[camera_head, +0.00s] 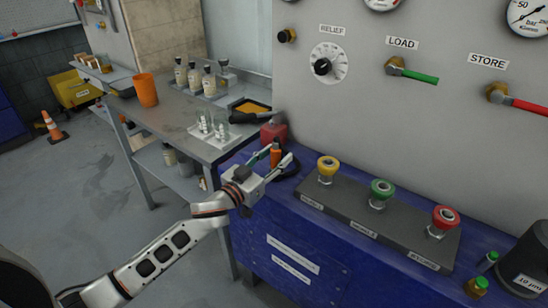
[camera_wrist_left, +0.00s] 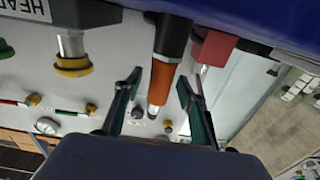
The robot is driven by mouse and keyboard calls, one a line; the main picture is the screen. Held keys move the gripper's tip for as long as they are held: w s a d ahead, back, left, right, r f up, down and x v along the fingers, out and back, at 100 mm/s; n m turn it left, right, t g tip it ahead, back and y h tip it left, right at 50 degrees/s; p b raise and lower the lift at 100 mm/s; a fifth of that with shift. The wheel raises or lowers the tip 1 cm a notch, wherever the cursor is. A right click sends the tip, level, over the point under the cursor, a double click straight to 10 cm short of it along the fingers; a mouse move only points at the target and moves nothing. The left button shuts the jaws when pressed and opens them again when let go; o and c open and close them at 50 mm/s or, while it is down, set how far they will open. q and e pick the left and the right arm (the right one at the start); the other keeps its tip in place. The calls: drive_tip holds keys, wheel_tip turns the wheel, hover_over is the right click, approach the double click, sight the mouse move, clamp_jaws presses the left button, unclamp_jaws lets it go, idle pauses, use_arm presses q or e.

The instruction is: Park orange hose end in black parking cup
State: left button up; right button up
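The orange hose end (camera_head: 276,156) stands upright at the left end of the blue bench. In the left wrist view the orange hose end (camera_wrist_left: 161,82) has a pale metal tip and joins a black cylindrical part (camera_wrist_left: 172,38) on the bench side. I cannot tell whether this black part is the parking cup or part of the hose. My left gripper (camera_head: 279,158) is at the hose end. In the left wrist view its fingers (camera_wrist_left: 160,90) are apart, one on each side of the orange part, with gaps visible. My right gripper is not in view.
A red block (camera_head: 274,131) stands close behind the hose end. A black container (camera_head: 530,262) is at far right. A grey table with bottles (camera_head: 195,78) stands at left.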

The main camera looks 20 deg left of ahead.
use_arm(q)
drive_tip(key=v, duration=1.2)
idle(0.3)
drive_tip(key=s+d+f+g+y, duration=0.1)
drive_tip(key=s+f+g, duration=0.2)
drive_tip(key=s+f, duration=0.7)
drive_tip(key=s+d+f+g+y, duration=0.2)
drive_tip(key=s+f, duration=0.9)
drive_tip(key=f, duration=0.7)
drive_tip(key=shift+d+f+m+g, duration=0.25)
drive_tip(key=shift+m+g, duration=0.05)
drive_tip(key=shift+g, duration=0.5)
